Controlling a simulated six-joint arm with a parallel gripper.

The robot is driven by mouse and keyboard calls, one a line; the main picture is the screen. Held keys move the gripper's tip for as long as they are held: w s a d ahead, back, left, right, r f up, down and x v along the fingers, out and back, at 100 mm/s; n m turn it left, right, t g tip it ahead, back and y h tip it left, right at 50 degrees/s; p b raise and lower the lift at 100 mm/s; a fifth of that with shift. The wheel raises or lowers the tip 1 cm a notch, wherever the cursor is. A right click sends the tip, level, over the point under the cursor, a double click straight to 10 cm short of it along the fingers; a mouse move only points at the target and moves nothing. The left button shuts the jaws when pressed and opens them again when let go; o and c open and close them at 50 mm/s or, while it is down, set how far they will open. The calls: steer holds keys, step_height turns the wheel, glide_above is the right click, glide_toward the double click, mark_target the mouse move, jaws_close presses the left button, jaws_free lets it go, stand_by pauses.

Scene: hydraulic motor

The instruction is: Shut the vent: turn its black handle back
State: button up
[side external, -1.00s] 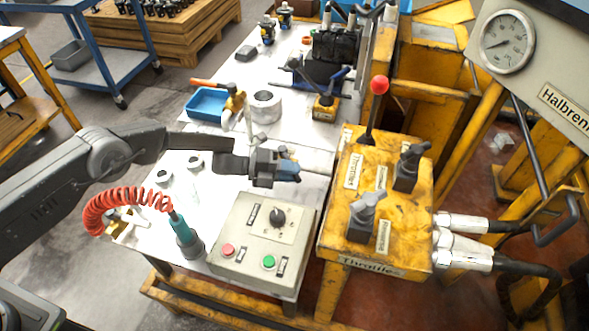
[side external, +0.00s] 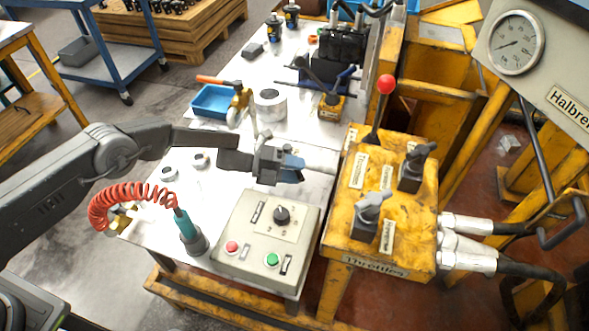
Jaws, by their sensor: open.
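Two valves stand on top of the yellow block at the right. The rear one has a black handle (side external: 420,153); the front one has a grey handle (side external: 371,204). The block's labels are too small to read surely, so I take the black-handled valve as the vent. Its handle points up and to the right. My gripper (side external: 299,170) is above the white table, left of the yellow block and well apart from both handles. Its jaws are open and empty, pointing right. The fingertips are small and partly blurred.
A grey control box (side external: 268,243) with a knob and buttons sits below my gripper. A pressure gauge (side external: 516,42) is at upper right. Hoses (side external: 520,268) leave the block's right side.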

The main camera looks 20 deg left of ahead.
steer(key=v, duration=1.4)
steer(key=shift+d, duration=0.1)
